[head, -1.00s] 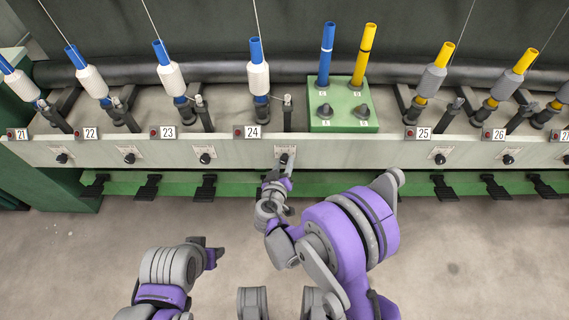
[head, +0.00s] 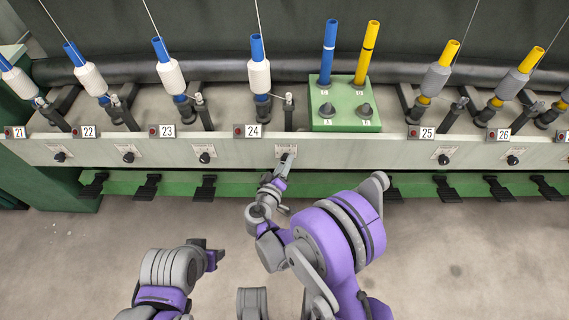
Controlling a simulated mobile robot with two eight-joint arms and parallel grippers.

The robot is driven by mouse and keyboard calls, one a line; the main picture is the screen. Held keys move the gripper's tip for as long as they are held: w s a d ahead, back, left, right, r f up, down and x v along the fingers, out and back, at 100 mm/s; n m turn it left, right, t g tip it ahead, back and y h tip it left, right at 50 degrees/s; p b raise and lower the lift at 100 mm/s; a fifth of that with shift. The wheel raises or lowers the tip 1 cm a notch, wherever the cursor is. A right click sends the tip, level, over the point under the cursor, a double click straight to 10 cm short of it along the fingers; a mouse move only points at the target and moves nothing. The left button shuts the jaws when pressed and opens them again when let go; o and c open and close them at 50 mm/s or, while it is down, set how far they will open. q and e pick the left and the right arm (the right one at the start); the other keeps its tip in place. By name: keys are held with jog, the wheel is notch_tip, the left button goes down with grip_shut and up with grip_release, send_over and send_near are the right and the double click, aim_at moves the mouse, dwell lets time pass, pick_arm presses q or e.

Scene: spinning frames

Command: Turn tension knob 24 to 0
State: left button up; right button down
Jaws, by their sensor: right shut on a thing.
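The label 24 (head: 253,131) is on the pale front rail, below a white bobbin on a blue tube (head: 258,70). The scale plate of tension knob 24 (head: 286,149) is on the rail below and right of the label. My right gripper (head: 284,160) is at this plate, shut on the knob; its fingers cover most of the knob, so its pointer cannot be read. My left gripper (head: 215,253) hangs low over the floor, away from the rail; its finger gap is unclear.
Similar knobs stand along the rail, such as those below label 23 (head: 204,157) and label 25 (head: 444,159). A green box (head: 343,117) with two spare tubes stands right of spindle 24. Black pedals (head: 204,188) line the green lower beam. The floor in front is clear.

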jog(key=shift+c, duration=2.3)
grip_release()
jog(key=shift+s, duration=0.1)
jog(key=p+v, duration=0.1)
jog(key=v, duration=0.9)
jog(key=shift+s, duration=0.3)
jog(key=shift+r, duration=0.1)
